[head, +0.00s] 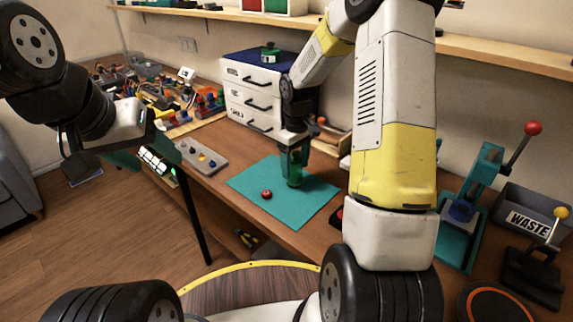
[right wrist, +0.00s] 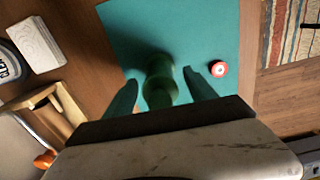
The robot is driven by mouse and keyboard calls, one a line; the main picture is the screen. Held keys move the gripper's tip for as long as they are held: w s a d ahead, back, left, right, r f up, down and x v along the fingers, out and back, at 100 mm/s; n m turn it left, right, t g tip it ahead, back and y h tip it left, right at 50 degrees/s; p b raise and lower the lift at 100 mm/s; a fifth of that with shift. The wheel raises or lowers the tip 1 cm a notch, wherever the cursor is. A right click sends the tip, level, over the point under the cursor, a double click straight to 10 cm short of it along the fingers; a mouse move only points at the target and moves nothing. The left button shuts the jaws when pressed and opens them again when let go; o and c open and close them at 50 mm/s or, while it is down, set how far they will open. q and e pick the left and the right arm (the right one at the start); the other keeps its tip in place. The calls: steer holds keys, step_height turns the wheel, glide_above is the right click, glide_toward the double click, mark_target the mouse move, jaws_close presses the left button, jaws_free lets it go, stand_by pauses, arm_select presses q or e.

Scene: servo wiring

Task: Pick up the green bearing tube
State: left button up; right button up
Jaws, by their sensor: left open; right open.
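The green bearing tube (head: 296,176) stands on the teal mat (head: 318,203) on the workbench. My right gripper (head: 293,160) points down at it from above, open, and partly hides it in the head view. In the right wrist view the tube (right wrist: 160,82) lies between the two spread teal fingers of the right gripper (right wrist: 162,92), with a visible gap on each side. My left gripper (head: 150,150) is open and empty, out past the bench's left front edge.
A small red round part (head: 266,194) lies on the mat near the tube. A grey tray (head: 202,157) with small parts lies left of the mat. A white drawer unit (head: 250,95) stands behind. A teal lever press (head: 480,185) and waste bin (head: 530,215) stand right.

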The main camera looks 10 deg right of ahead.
steer(key=shift+f, duration=0.75)
jaws_close()
steer(key=shift+r, duration=0.1)
